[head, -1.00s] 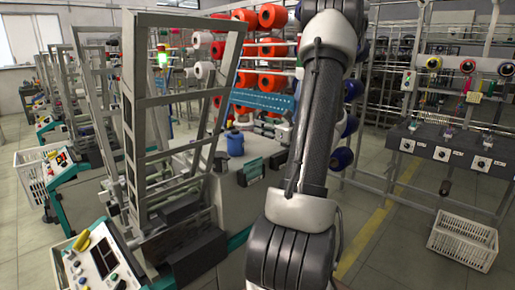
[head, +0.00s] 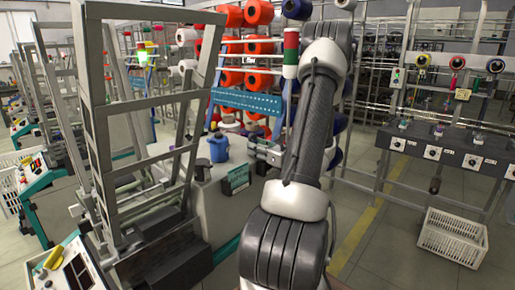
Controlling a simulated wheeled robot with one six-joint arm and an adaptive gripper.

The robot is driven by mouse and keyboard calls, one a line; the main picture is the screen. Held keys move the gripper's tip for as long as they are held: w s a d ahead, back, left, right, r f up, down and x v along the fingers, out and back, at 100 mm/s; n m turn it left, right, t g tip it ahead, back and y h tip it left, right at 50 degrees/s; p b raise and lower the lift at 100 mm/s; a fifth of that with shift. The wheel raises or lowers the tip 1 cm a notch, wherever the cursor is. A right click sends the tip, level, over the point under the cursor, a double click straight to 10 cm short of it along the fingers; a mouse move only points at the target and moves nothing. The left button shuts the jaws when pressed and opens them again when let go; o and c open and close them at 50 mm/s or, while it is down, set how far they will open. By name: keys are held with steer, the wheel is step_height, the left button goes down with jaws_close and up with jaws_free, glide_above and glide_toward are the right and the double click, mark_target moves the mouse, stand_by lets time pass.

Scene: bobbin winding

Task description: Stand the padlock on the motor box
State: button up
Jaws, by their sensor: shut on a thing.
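My arm rises through the middle of the head view, and its upper end leaves little of what is beyond it visible. My gripper does not show; it is hidden behind the arm or out of frame. I cannot make out a padlock. A dark green box (head: 236,179) sits on the side of the grey machine left of my arm, and a dark block (head: 165,262) is low on the machine at the lower left. I cannot tell whether either is the motor box.
A tall grey metal frame (head: 97,130) stands at the left. A blue canister (head: 218,148) is on the machine. A white crate (head: 452,237) stands on the floor at the right, before a dark bench (head: 455,150) with dials. Open floor shows beside the yellow line.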

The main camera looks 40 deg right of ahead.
steer(key=shift+f, duration=0.5)
steer(key=o, duration=1.2)
steer(key=shift+s+a+f, duration=0.1)
steer(key=shift+r, duration=0.3)
steer(key=s, duration=0.8)
steer(key=s+d, duration=0.1)
steer(key=s, duration=0.2)
steer(key=shift+s+r, duration=0.35)
steer(key=shift+s, duration=0.05)
